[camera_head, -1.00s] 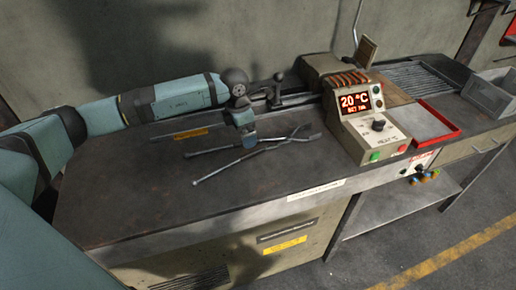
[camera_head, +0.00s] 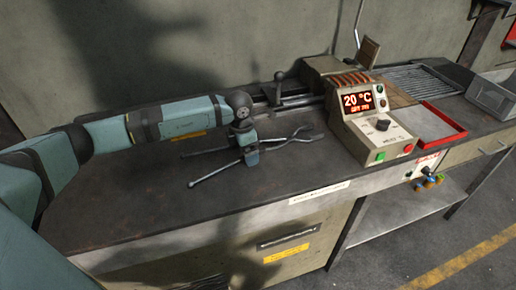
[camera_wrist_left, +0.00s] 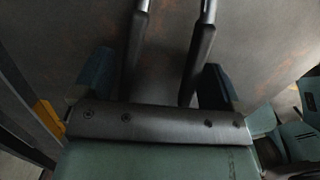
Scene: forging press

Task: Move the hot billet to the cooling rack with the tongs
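The metal tongs (camera_head: 293,137) lie on the dark bench top, their jaws toward the right and handles toward the left. My left gripper (camera_head: 249,157) is low over the tongs near their middle. In the left wrist view, its two fingers (camera_wrist_left: 155,85) stand wide apart with both tong handles (camera_wrist_left: 200,50) between them; the right handle is close to the right finger, and contact cannot be told. A heater with a copper coil (camera_head: 350,80) shows 20 °C. No glowing billet is visible. A slatted metal rack (camera_head: 425,77) lies at the back right. My right gripper is not in view.
A red-rimmed tray (camera_head: 445,125) lies right of the heater's control box (camera_head: 375,135). A grey metal bin (camera_head: 495,97) stands at the far right. A clamp-like fixture (camera_head: 281,90) stands behind the tongs. The bench front (camera_head: 130,215) is clear.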

